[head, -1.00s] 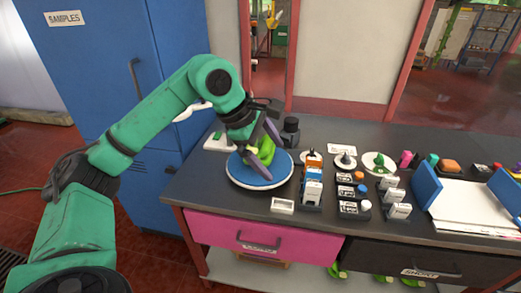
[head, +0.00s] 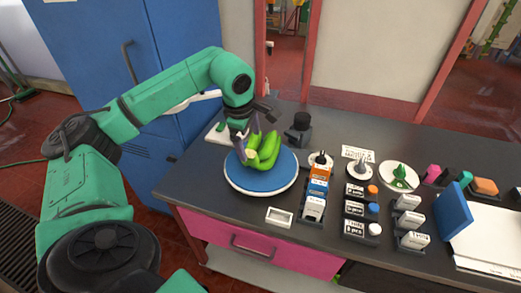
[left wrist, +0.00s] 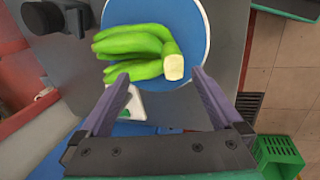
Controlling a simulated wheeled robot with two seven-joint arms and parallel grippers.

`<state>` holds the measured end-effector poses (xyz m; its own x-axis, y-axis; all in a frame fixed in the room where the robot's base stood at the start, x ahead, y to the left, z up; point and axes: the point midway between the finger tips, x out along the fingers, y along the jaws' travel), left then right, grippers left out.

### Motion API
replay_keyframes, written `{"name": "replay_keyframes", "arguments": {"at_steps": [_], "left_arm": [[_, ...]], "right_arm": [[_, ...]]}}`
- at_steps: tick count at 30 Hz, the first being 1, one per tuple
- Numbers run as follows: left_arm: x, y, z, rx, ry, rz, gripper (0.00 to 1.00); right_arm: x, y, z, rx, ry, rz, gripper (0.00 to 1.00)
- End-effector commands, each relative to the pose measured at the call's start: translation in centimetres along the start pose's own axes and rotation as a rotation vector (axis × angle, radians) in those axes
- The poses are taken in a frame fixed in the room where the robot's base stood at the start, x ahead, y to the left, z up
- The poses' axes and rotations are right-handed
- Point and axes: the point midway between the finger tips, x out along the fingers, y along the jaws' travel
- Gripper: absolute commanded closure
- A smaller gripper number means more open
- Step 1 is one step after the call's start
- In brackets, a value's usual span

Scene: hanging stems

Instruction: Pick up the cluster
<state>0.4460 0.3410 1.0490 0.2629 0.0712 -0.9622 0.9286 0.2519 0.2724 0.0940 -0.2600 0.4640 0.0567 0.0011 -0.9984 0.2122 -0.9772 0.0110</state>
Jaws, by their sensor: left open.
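The cluster (head: 264,149) is a bunch of green, banana-like fruits with a pale cut stem end. It lies on a round blue plate with a white rim (head: 262,182) on the dark counter. In the left wrist view the cluster (left wrist: 135,48) lies beyond the fingertips, its cut end between and ahead of them. My left gripper (head: 247,150) is at the left side of the cluster, partly overlapping it in the head view. In the left wrist view my left gripper (left wrist: 160,78) is open, with nothing between its fingers. My right gripper is not in view.
A black knob-like device (head: 299,129) stands behind the plate. Several small boxes and bottles (head: 355,208) stand to the right, and a small white tray (head: 280,217) lies in front. A blue cabinet (head: 95,60) stands at the left.

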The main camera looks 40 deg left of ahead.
Motion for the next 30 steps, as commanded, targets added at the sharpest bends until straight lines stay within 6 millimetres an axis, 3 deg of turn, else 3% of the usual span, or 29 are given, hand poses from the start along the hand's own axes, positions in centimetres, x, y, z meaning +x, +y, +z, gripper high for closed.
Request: {"name": "replay_keyframes", "arguments": {"at_steps": [6, 9, 14, 17, 22, 23, 30], "left_arm": [[3.7, -0.2, 0.2, -0.002, 0.0, -0.005, 0.0], [4.8, -0.2, 0.2, -0.001, 0.0, -0.002, 0.0], [5.0, -0.2, 0.2, -0.001, 0.0, -0.001, 0.0], [5.0, -0.2, 0.2, -0.001, 0.0, -0.001, 0.31], [5.0, -0.2, 0.2, 0.0, -0.001, -0.001, 0.96], [4.8, -0.1, 0.2, -0.001, -0.002, 0.003, 1.0], [4.7, -0.1, 0.2, -0.001, -0.003, 0.004, 1.0]], "right_arm": [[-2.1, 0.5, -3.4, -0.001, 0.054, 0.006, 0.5], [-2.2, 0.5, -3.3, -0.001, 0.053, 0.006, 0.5], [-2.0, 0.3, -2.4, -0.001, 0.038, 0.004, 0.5], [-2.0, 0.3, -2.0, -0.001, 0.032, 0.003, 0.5], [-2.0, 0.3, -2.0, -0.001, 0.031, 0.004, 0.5], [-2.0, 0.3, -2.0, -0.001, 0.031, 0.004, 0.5], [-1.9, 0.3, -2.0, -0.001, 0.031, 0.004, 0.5]]}}
